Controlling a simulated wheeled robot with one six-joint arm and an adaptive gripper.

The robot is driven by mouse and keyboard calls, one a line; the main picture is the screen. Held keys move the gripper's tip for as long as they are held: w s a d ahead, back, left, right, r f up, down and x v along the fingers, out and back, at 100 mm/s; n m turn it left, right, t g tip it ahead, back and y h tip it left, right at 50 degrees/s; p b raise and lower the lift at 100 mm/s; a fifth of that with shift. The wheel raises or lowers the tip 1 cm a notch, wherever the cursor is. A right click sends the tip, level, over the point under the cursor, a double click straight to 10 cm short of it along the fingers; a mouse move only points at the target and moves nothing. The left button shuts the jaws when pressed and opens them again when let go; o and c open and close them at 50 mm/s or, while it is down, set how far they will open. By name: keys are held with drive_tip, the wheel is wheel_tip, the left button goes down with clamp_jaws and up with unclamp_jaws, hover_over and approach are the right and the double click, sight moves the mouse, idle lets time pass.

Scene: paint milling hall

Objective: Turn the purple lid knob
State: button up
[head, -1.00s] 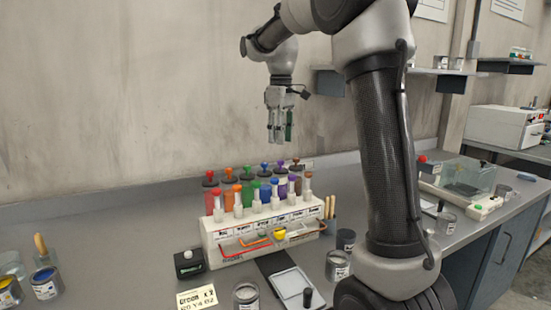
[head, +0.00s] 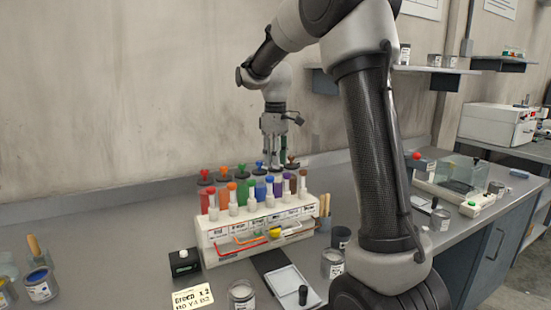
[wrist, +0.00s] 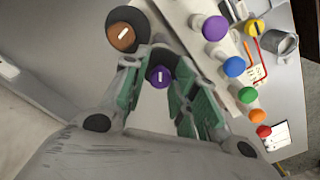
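The purple lid knob (wrist: 161,77) shows in the wrist view with a pale bar mark on top. My gripper (wrist: 158,70) points down with its green-padded fingers apart, one on each side of this knob. I cannot tell whether either pad touches it. In the head view my gripper (head: 273,160) is low over the back row of lidded pots, between the blue lid knob (head: 259,165) and the brown lid knob (head: 292,160). The purple knob is hard to make out there behind the fingers. The brown knob (wrist: 122,37) on its dark lid sits close beside my fingers in the wrist view.
A white rack (head: 212,238) of bottles with coloured caps stands just in front of the pots. A black box with a white button (head: 184,262), a label card (head: 193,298), a grey tray (head: 290,284) and open tins lie nearer. A glass-sided instrument (head: 465,175) stands right.

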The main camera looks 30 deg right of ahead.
clamp_jaws()
drive_tip(key=shift+m, duration=0.4)
drive_tip(key=m, duration=0.3)
drive_tip(key=shift+m, duration=0.3)
drive_tip(key=shift+r+m, duration=0.1)
drive_tip(key=shift+m, duration=2.2)
drive_tip(key=shift+w, duration=0.1)
drive_tip(key=shift+o, duration=0.6)
unclamp_jaws()
